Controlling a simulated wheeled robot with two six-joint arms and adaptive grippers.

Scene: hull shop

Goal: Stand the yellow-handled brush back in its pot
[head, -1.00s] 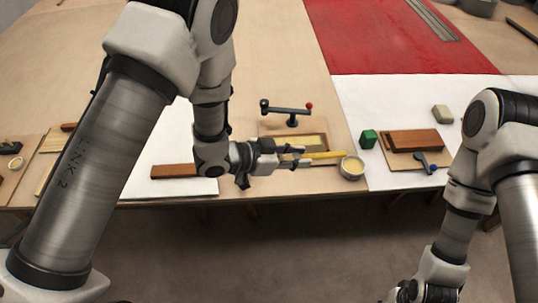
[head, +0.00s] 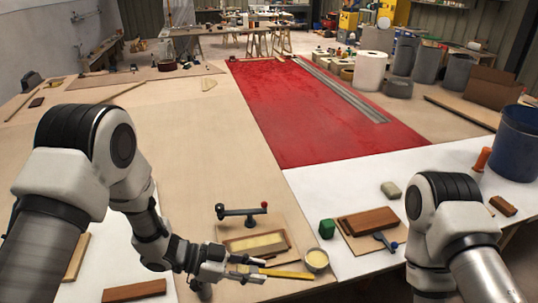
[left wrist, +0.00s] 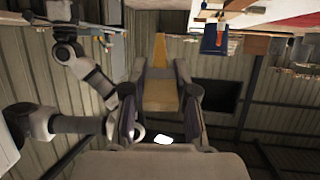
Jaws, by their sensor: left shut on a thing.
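My left gripper (head: 243,268) is shut on the yellow handle of the brush (head: 285,273), low over the near edge of the bench. The handle lies nearly level and points right, its far end close in front of the pot. In the left wrist view the yellow handle (left wrist: 160,85) sits between the two fingers. The brush's bristle end is not clear. The pot (head: 316,260) is a small grey round pot with cream-coloured contents, upright, right of the gripper. My right arm shows in the head view, with its gripper out of frame; in the left wrist view its end is unclear.
A board with a cream-filled wooden tray (head: 286,242) and a dark stand with a red knob (head: 242,212) lie behind the handle. Open bench lies behind.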

